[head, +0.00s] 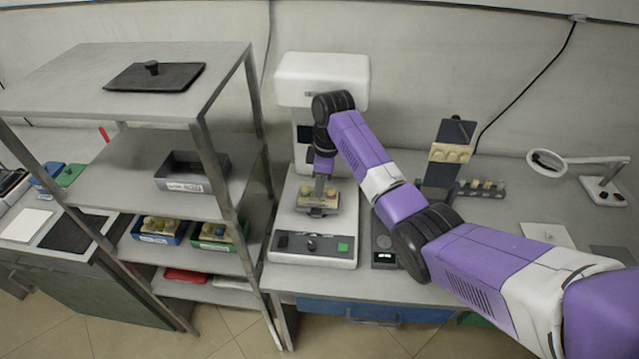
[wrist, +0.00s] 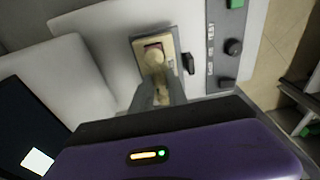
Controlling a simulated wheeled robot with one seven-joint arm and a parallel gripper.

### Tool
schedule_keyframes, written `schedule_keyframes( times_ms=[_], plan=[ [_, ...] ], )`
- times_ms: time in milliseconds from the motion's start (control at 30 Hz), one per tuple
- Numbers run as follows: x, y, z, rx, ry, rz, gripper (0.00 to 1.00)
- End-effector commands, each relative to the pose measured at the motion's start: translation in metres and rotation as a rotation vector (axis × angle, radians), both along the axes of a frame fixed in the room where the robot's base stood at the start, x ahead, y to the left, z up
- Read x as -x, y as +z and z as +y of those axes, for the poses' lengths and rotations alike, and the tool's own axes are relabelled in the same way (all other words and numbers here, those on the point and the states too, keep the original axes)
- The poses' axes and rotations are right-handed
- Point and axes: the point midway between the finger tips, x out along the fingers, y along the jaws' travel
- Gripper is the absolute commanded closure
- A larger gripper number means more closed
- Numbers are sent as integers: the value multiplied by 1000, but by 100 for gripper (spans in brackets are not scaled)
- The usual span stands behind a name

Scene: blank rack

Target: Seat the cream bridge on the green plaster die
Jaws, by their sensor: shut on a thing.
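My gripper (head: 322,178) points down over the bed of a white bench machine (head: 322,75). In the wrist view its fingers (wrist: 160,95) are shut on a small cream piece (wrist: 153,57), which looks like the bridge; the fingers hide part of it. Directly beneath is a tan block (wrist: 141,45) with a reddish patch. The block also shows in the head view (head: 318,203), on a grey holder on the machine bed. I cannot tell whether the cream piece touches the block. No die is plainly green; a green tray (head: 240,240) on the shelf rack holds tan models.
The shelf rack (head: 70,75) stands left of the machine, with a blue tray (head: 148,237) and a dark open box (head: 160,185). Right of the machine are a small scale (head: 383,258), a dark stand with tan blocks (head: 458,130) and a magnifier lamp (head: 600,188).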

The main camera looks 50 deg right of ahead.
Motion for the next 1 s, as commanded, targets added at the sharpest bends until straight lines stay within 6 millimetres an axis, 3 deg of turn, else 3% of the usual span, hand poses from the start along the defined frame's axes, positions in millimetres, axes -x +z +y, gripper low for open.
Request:
schedule_keyframes(
  times_ms=[100,133,233,267,633,1000],
  plan=[
    [0,-3,0,0,0,0,100],
    [0,-3,0,0,0,0,77],
    [0,-2,0,0,0,0,57],
    [0,-2,0,0,0,0,55],
    [0,3,-1,2,0,-3,55],
    [4,57,-5,2,1,-4,55]
  ],
)
